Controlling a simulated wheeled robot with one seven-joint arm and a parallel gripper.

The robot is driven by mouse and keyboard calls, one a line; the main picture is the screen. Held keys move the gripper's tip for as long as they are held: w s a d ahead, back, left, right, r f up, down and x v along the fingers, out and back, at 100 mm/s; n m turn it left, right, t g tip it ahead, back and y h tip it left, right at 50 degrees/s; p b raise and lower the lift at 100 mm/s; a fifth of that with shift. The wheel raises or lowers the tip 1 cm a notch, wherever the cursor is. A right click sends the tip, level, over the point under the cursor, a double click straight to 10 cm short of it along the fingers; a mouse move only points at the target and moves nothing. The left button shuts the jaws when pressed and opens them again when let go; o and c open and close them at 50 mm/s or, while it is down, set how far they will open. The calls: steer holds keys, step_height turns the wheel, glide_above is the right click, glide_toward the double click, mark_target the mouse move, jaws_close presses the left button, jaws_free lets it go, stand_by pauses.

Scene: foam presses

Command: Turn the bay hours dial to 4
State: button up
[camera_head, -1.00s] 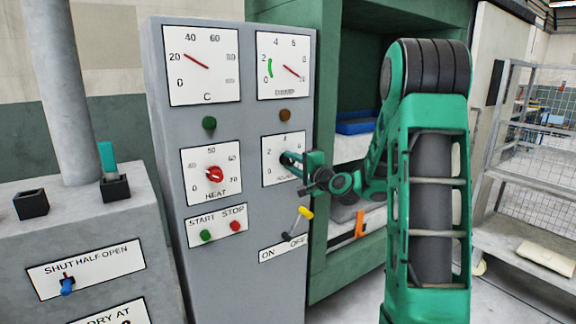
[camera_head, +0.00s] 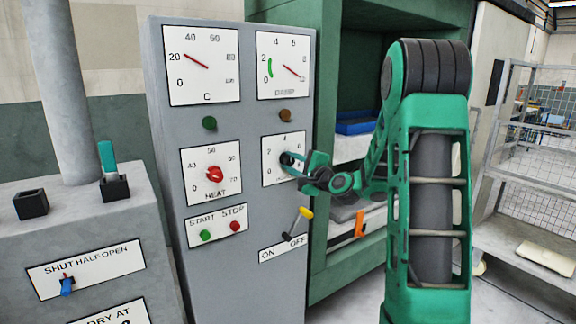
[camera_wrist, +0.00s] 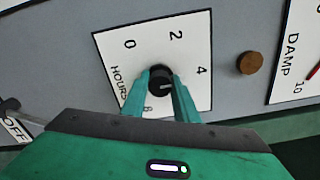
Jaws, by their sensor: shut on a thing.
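The bay hours dial is a white plate (camera_wrist: 110,45) marked HOURS on the grey cabinet, with a round black knob (camera_wrist: 160,79) at its middle. My gripper (camera_wrist: 159,82) has its two green fingers on either side of the knob, shut on it. A short pale mark shows low on the knob, toward the right finger; which number it points at I cannot tell. In the wrist view 0, 2 and 4 are readable, and the lower right of the plate is hidden by a finger. In the head view my gripper (camera_head: 292,161) partly covers the plate (camera_head: 270,148).
A brown button (camera_head: 285,115) sits above the dial, and the red heat knob (camera_head: 215,174) is to its left. A yellow-tipped ON/OFF lever (camera_head: 305,213) stands out below. The open green press (camera_head: 335,260) is to the right of the cabinet.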

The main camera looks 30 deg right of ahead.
steer(key=shift+s+f, duration=0.1)
steer(key=shift+f, duration=0.2)
steer(key=o, duration=1)
steer(key=shift+o, duration=0.2)
steer(key=shift+r, duration=0.1)
steer(key=s, duration=1)
steer(key=shift+s+d, duration=0.2)
steer(key=shift+s, duration=0.1)
